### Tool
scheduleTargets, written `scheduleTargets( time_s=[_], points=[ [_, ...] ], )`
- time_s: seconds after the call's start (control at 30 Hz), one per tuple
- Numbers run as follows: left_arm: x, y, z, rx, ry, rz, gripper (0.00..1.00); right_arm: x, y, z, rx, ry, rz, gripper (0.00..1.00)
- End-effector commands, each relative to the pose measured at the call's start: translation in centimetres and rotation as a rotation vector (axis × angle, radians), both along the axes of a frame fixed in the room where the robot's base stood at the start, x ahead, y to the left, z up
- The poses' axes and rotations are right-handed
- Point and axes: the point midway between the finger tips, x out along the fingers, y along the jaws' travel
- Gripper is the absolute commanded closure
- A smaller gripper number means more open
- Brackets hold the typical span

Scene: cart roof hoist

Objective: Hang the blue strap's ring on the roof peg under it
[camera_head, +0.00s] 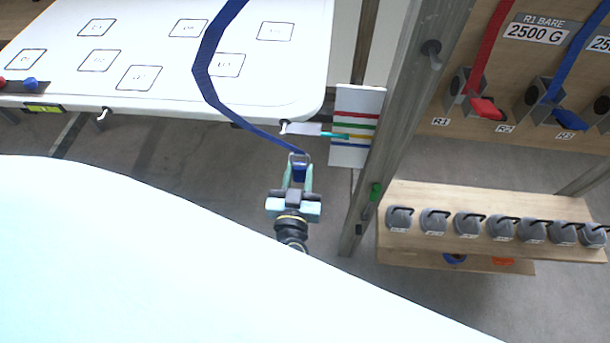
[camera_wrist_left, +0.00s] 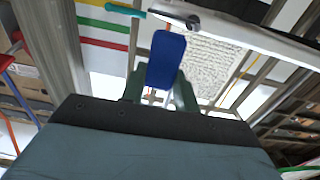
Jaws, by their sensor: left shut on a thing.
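The blue strap (camera_head: 207,78) runs from the top edge of the head view across the white roof (camera_head: 150,65) and down past its edge. A small metal ring (camera_head: 299,158) shows at its lower end. My left gripper (camera_head: 299,174) is shut on the blue piece at this end, which also shows between the fingers in the left wrist view (camera_wrist_left: 166,60). A roof peg (camera_head: 284,127) stands at the roof edge, above and slightly left of the ring in the picture. The ring appears apart from it. My right gripper is not in view.
A teal-tipped grey pointer (camera_head: 320,131) lies beside the peg, in front of a colour-striped card (camera_head: 357,125). A grey post (camera_head: 400,130) rises to the right. Beyond it stand a shelf of weights (camera_head: 485,195) and a strap rack (camera_head: 530,115). Another peg (camera_head: 103,113) is further left.

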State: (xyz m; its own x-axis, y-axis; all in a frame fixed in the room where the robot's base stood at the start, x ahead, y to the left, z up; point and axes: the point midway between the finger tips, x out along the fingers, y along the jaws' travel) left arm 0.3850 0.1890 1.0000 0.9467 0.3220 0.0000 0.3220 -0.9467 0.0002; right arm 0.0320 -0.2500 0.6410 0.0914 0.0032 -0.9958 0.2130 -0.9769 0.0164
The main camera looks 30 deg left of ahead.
Motion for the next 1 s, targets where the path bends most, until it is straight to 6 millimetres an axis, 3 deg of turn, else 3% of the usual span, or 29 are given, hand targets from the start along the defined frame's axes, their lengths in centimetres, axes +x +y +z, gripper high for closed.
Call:
scheduleTargets(
  time_s=[1.0],
  points=[
    [2.4, 6.6, -6.2, 0.002, -0.002, 0.001, 0.93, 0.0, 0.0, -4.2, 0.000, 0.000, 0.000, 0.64]
  ],
)
